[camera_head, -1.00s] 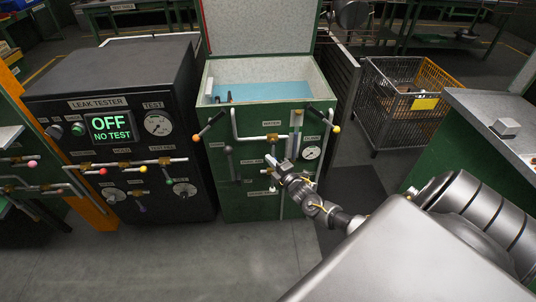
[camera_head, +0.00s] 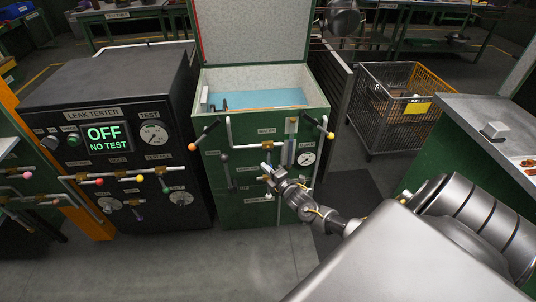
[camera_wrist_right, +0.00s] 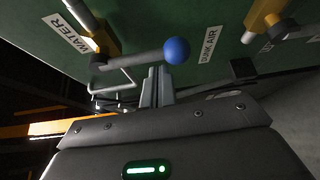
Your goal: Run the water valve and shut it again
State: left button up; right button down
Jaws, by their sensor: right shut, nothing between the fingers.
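The water valve shows in the right wrist view, with a yellow-brass body (camera_wrist_right: 96,38) beside a "WATER" label (camera_wrist_right: 68,33). Its grey lever ends in a blue ball (camera_wrist_right: 176,50) and lies roughly sideways in that view. My right gripper (camera_wrist_right: 157,88) is shut and empty, with its fingers close by the lever near the ball; I cannot tell whether they touch it. In the head view my right gripper (camera_head: 267,170) is in front of the green tank's panel (camera_head: 236,207), below the "WATER" label (camera_head: 266,131). The blue ball cannot be made out there. My left gripper is out of view.
The open tank holds blue water (camera_head: 262,99). Other levers with orange (camera_head: 191,147) and yellow (camera_head: 330,135) balls and a gauge (camera_head: 306,158) are on its front. The leak tester (camera_head: 110,150) at left reads "OFF NO TEST". A wire basket (camera_head: 395,110) stands at right.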

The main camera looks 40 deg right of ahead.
jog(key=s+a, duration=0.3)
jog(key=s, duration=0.5)
jog(key=shift+s+a+p, duration=0.2)
jog(key=shift+s+p, duration=0.1)
jog(key=shift+s, duration=0.05)
dwell(0.3)
